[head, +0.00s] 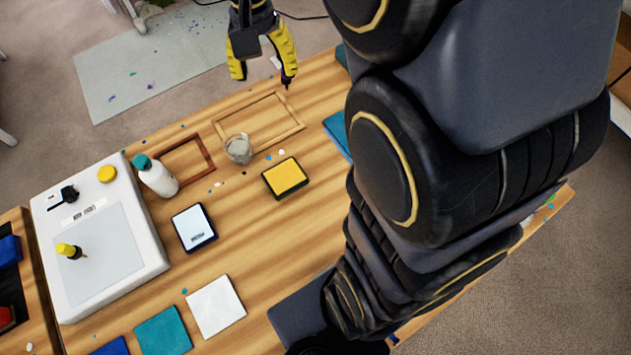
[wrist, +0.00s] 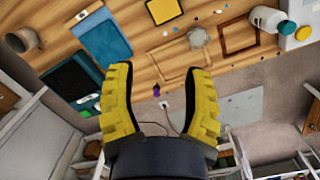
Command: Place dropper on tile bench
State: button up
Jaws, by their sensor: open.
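My gripper (head: 263,75) is open at the far edge of the wooden bench (head: 260,222), with its yellow fingers spread. In the wrist view the gripper (wrist: 159,72) holds nothing. A small dark purple piece (wrist: 156,90), perhaps the dropper, shows between the fingers near the bench edge. In the head view this purple piece (head: 286,82) shows by the right fingertip; whether it touches is unclear. Tiles lie on the near part of the bench: a white tile (head: 215,307), a teal tile (head: 163,332) and a partly cut-off blue tile (head: 110,347).
A white platform (head: 140,262) at the left bears a small yellow-topped item (head: 68,250). A white bottle (head: 158,178), a clear cup (head: 238,149), wooden frames (head: 302,126), a yellow pad (head: 285,177) and a scale (head: 194,228) stand mid-bench. Bare wood lies right of the scale.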

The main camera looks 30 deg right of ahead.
jog(key=s+a+n, duration=0.2)
jog(key=s+n, duration=0.1)
jog(key=s, duration=0.6)
jog(key=s+a+n, duration=0.2)
jog(key=s+n, duration=0.1)
jog(key=s, duration=0.7)
jog(key=shift+g, duration=0.3)
jog(key=shift+f, duration=0.1)
